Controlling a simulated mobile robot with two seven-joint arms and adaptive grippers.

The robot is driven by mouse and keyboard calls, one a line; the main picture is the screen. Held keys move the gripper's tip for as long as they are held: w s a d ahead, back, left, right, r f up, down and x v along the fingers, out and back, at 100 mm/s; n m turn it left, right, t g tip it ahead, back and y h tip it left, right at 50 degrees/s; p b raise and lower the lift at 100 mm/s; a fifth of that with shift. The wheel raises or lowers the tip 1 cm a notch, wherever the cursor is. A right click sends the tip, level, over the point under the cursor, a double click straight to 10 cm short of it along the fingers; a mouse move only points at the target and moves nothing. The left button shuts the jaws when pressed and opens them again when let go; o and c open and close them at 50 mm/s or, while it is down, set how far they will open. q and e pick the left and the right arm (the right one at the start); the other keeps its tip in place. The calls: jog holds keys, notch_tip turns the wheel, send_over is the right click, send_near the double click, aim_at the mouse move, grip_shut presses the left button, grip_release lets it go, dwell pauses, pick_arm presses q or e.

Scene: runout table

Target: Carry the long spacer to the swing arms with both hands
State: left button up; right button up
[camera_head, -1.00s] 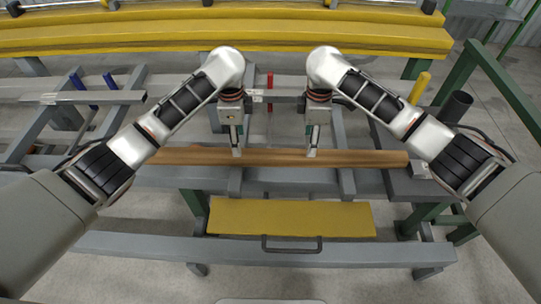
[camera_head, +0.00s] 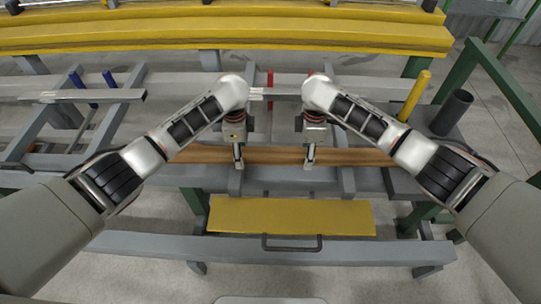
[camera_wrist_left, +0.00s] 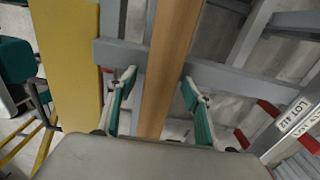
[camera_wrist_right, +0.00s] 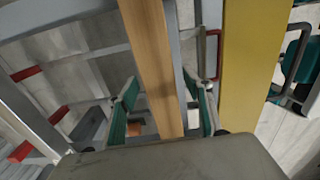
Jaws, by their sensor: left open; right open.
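The long spacer, a brown wooden bar (camera_head: 272,156), lies crosswise on the grey frame in the head view. It also shows in the left wrist view (camera_wrist_left: 170,60) and the right wrist view (camera_wrist_right: 153,60). My left gripper (camera_head: 238,162) is open over its left part, and my right gripper (camera_head: 309,162) is open over its right part. In both wrist views the bar runs between the spread green-padded fingers, with a visible gap at the sides. My arms hide the bar's ends in the head view. I cannot tell which grey bars are the swing arms.
A yellow panel with a handle (camera_head: 290,216) is in front of the bar, above a grey rail (camera_head: 270,250). Blue posts (camera_head: 110,80) stand at left; a yellow post (camera_head: 414,96) and dark tube (camera_head: 452,112) stand at right. Yellow beams (camera_head: 220,38) cross the back.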

pick_arm(q)
grip_shut()
pick_arm(e)
grip_shut()
pick_arm(q)
jog(key=shift+w+r, duration=0.1)
jog(key=shift+r, duration=0.1)
pick_arm(e)
jog(key=shift+w+r, duration=0.1)
jog(key=shift+r, duration=0.1)
